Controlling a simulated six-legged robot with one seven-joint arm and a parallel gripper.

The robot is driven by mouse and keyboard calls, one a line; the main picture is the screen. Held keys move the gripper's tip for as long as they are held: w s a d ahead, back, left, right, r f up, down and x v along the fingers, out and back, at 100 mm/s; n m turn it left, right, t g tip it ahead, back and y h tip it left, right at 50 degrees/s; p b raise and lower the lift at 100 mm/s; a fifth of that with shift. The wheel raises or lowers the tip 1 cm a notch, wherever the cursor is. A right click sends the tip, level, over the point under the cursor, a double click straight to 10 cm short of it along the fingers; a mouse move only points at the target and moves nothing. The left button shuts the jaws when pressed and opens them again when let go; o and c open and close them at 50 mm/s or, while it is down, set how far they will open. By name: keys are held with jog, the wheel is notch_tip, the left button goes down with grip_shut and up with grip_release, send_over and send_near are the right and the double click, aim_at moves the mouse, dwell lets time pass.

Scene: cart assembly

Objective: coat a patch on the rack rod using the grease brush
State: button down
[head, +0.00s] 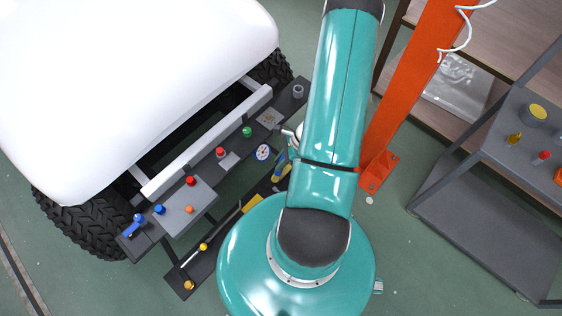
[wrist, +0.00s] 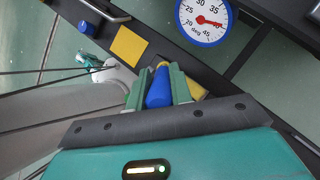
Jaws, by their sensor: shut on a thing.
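My gripper (wrist: 158,88) has its two green fingers closed on a blue handle (wrist: 158,92) with a yellow end. I take it for the grease brush, but no bristles show. In the head view, a blue and yellow piece (head: 280,168) shows beside my arm, over the dark lower rail; my fingers are mostly hidden there.
A yellow square (head: 252,203) lies on the lower rail; it also shows in the wrist view (wrist: 128,45). A round dial (head: 263,152) sits on the upper rail, near my gripper. A grey panel with knobs (head: 188,207) is at left. An orange post (head: 400,100) stands close right of my arm.

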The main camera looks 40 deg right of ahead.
jog(key=shift+d+r, duration=0.15)
jog(key=shift+r, duration=3.65)
